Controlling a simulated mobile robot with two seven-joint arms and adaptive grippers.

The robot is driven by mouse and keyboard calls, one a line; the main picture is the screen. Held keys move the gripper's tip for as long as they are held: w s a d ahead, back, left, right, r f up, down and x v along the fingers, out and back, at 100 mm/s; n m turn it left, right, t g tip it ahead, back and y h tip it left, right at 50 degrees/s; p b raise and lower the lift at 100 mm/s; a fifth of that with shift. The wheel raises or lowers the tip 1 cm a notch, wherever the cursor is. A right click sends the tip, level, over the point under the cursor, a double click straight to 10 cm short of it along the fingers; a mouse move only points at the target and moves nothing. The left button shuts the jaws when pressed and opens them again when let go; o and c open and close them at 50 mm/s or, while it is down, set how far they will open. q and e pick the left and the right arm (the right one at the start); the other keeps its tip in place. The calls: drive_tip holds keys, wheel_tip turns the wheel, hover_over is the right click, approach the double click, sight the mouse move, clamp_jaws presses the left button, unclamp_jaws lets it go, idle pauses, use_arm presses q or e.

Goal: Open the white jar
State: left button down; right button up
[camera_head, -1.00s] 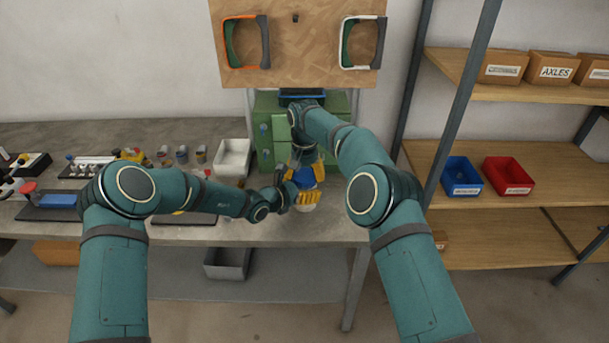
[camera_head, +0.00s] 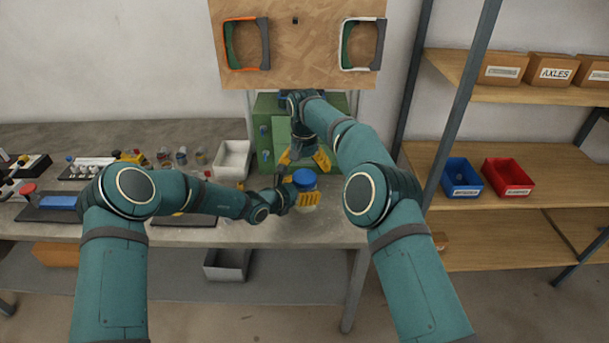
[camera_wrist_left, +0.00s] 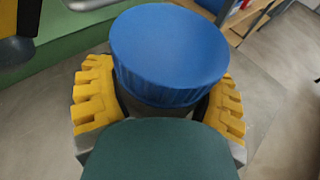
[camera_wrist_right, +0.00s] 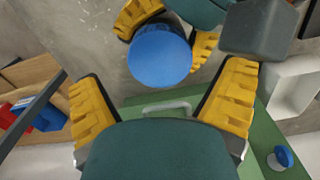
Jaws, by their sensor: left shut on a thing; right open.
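The white jar (camera_head: 307,208) is mostly hidden by my left fingers in the head view; a sliver of its pale body shows below them. Its round blue lid (camera_head: 305,178) sits on top, level, and fills the middle of the left wrist view (camera_wrist_left: 168,55). My left gripper (camera_head: 309,198) is shut around the jar body below the lid, with yellow fingers on both sides. My right gripper (camera_head: 305,159) is open and empty, behind and apart from the lid. In the right wrist view the lid (camera_wrist_right: 160,55) lies beyond my open fingers.
A green cabinet (camera_head: 266,112) stands right behind the jar. A white bin (camera_head: 234,158) is to its left on the grey bench (camera_head: 200,234). Several small bottles and trays cover the bench's left. A shelf with blue (camera_head: 461,177) and red (camera_head: 507,177) bins stands at right.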

sight(304, 176)
drive_tip(key=shift+o, duration=0.3)
drive_tip(key=shift+r, duration=0.75)
drive_tip(key=shift+d+r+m, duration=0.15)
drive_tip(key=shift+r+m, duration=0.65)
drive_tip(key=shift+m, duration=0.1)
drive_tip(key=shift+r+m, duration=0.7)
drive_tip(key=shift+r, duration=0.05)
drive_tip(key=shift+f, duration=3.9)
drive_tip(key=c, duration=1.3)
drive_tip(key=shift+n, duration=1.6)
